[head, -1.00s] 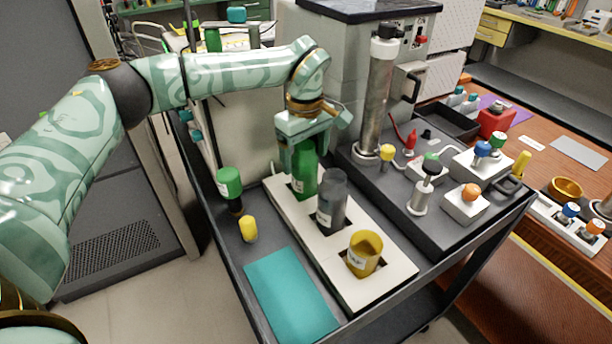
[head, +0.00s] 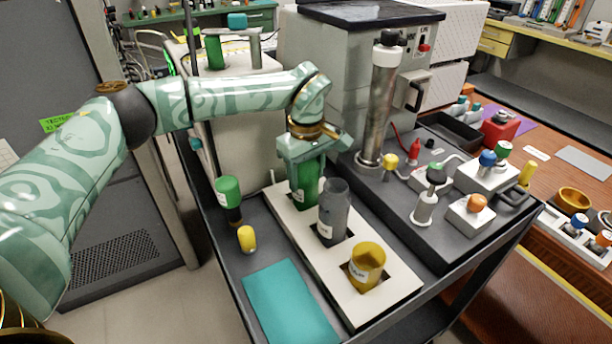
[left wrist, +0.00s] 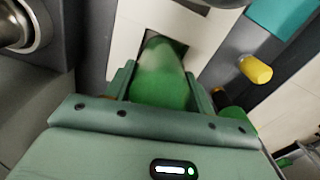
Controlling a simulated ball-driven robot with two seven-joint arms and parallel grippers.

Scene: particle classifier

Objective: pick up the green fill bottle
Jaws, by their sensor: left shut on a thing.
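The green fill bottle (head: 306,188) stands upright at the far slot of the white rack (head: 402,284) on the dark cart. My left gripper (head: 308,162) comes down over it from above and is shut on its upper part. In the left wrist view the green bottle (left wrist: 160,78) sits between the two fingers (left wrist: 158,88), its far end at the square slot. I cannot tell whether its base is clear of the slot. My right gripper is in neither view.
A panel with knobs and a metal tube (head: 378,110) stands right.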

